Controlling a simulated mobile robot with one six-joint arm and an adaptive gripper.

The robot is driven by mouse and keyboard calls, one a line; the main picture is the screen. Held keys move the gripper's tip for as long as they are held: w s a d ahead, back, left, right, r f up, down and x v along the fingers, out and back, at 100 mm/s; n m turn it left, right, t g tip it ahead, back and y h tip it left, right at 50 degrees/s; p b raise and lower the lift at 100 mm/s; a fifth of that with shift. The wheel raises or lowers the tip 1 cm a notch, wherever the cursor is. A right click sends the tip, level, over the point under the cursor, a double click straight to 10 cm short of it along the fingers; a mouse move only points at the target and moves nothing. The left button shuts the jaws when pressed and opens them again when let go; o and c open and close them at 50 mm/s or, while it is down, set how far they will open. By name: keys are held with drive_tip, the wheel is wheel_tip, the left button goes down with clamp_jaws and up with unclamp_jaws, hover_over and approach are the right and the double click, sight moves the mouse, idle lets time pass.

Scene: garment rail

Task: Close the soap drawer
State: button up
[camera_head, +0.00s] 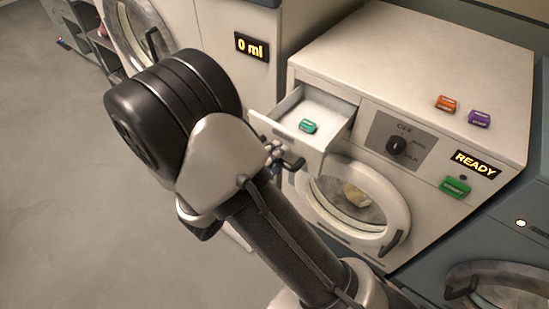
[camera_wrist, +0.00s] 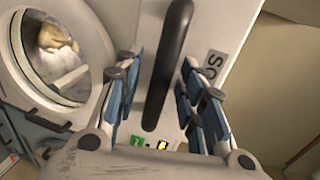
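The soap drawer (camera_head: 288,132) of the white washing machine is pulled out, with a teal pod (camera_head: 308,126) lying in it. In the wrist view the drawer front shows a dark bar handle (camera_wrist: 170,62) and part of a label reading "SO" (camera_wrist: 213,65). My gripper (camera_head: 277,157) is at the drawer front, mostly hidden by my arm in the head view. In the wrist view, the blue fingers of my gripper (camera_wrist: 163,85) are spread, one on each side of the handle. Gaps show between fingers and handle, so it is not gripped.
The round door (camera_head: 355,203) below the drawer looks closed, with laundry behind its glass. An orange pod (camera_head: 446,103) and a purple pod (camera_head: 479,118) lie on the machine top. The panel has a dial (camera_head: 397,146), a READY display (camera_head: 475,164) and a green button (camera_head: 455,187).

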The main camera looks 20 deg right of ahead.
drive_tip(key=shift+c, duration=0.2)
clamp_jaws()
idle(0.3)
idle(0.3)
